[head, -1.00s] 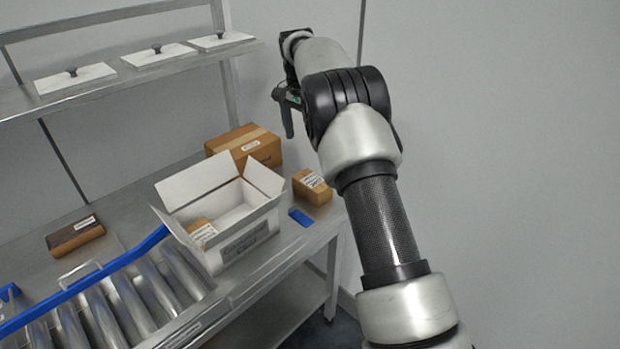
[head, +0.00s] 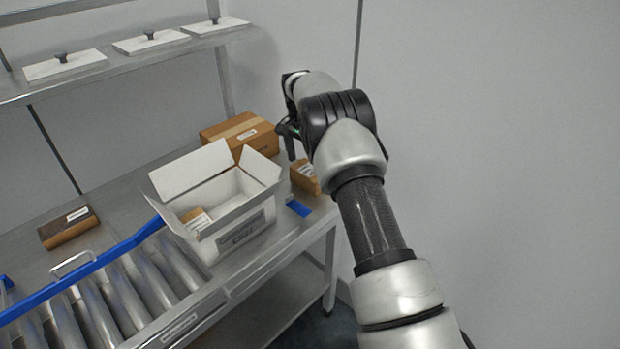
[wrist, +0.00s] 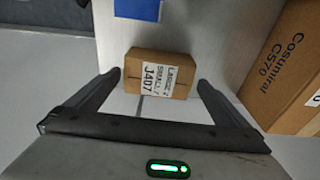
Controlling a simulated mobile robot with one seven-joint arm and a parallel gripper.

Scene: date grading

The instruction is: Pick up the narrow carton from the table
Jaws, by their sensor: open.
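A small brown carton (head: 305,178) with a white label stands near the right end of the metal table, partly hidden by my arm. In the wrist view the carton (wrist: 158,74) lies between and just beyond the fingertips, its label reading J407. My gripper (head: 289,145) is above and behind it in the head view. In the wrist view my gripper (wrist: 159,82) is open and empty, a finger on either side of the carton, with no visible contact.
A larger brown carton (head: 238,134) stands close behind and also shows at right in the wrist view (wrist: 290,70). An open white box (head: 240,222) holds another small carton (head: 196,220). A blue object (head: 298,207) lies nearby. A flat dark-brown box (head: 69,227) and rollers (head: 120,290) are left.

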